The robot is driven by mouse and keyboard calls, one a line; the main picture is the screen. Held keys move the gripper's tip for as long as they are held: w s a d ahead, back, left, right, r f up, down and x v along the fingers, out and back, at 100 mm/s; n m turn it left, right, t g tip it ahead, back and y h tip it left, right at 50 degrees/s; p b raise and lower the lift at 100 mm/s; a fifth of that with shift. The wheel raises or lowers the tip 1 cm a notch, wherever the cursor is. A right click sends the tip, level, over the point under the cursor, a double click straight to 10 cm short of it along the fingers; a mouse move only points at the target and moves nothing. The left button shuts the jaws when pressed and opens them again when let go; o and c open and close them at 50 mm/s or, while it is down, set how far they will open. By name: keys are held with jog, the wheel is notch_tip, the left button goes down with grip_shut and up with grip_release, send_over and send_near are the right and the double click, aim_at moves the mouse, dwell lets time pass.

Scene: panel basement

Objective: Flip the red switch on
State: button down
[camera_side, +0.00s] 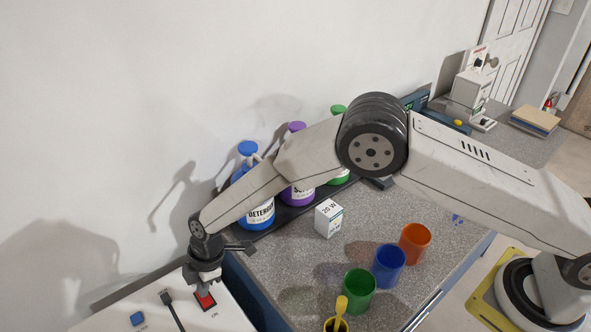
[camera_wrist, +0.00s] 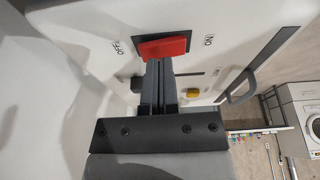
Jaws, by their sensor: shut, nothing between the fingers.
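The red switch (camera_side: 205,301) is set in a white panel (camera_side: 232,317) at the lower left of the side view. In the wrist view the red switch (camera_wrist: 165,47) is a rocker in a dark frame, with OFF lettering to its left and ON lettering to its right. It looks tilted, but I cannot tell for sure which side is pressed in. My gripper (camera_wrist: 158,66) is shut and empty, with its fingertips right at the near edge of the switch. In the side view my gripper (camera_side: 205,287) points down over the switch and hides part of it. Contact is unclear.
A black lever (camera_side: 172,309) and a blue button (camera_side: 137,318) are left of the switch. A yellow knob (camera_wrist: 193,93) and a dark handle (camera_wrist: 241,88) show in the wrist view. Bottles, a small box (camera_side: 328,218) and coloured cups (camera_side: 389,266) stand on the counter to the right.

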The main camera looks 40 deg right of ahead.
jog(key=shift+s+r, duration=0.1)
jog(key=shift+r, duration=0.5)
jog(key=s+v, duration=0.2)
jog(key=v, duration=1)
jog(key=shift+s+a+r, duration=0.15)
jog(key=shift+s+a, duration=0.1)
jog(key=shift+a, duration=0.05)
